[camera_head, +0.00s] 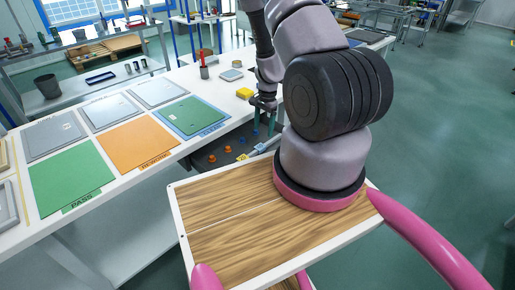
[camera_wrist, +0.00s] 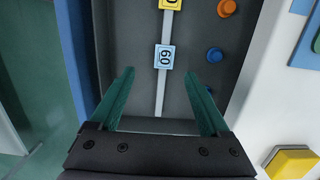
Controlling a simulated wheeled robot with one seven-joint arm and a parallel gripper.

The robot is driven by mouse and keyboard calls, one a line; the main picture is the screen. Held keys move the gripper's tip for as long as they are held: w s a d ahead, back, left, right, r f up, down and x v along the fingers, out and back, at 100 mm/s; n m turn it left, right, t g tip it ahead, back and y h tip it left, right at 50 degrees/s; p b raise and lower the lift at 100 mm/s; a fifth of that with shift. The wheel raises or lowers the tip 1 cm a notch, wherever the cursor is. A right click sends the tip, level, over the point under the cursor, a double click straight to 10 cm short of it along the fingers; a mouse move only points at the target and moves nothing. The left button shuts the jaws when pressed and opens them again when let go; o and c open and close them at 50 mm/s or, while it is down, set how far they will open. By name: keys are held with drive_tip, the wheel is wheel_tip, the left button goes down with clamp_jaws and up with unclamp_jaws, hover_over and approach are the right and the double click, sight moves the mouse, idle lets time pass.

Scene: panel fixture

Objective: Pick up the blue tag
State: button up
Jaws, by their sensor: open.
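The blue tag (camera_wrist: 164,57) is a small light-blue plate with dark digits. It sits on a pale strip running down a dark panel (camera_wrist: 196,75) in the wrist view. In the head view the tag (camera_head: 259,147) is small, below my gripper. My gripper (camera_wrist: 157,74) is open and empty, with a green finger on each side. The tag appears between and just beyond the fingertips; I see no contact. In the head view my gripper (camera_head: 264,122) points down over the panel.
A yellow tag (camera_wrist: 171,4) is farther along the same strip. An orange button (camera_wrist: 227,8) and a blue button (camera_wrist: 215,55) stick up right of it. A yellow block (camera_wrist: 292,162) lies on the white table. Green and orange mats (camera_head: 138,145) lie left in the head view.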

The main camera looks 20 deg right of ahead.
hover_over(260, 146)
drive_tip(key=f, duration=0.4)
drive_tip(key=shift+s+d, duration=0.35)
drive_tip(key=shift+s, duration=0.05)
drive_tip(key=f, duration=0.5)
drive_tip(key=shift+w+a, duration=0.3)
drive_tip(key=shift+c, duration=0.3)
clamp_jaws()
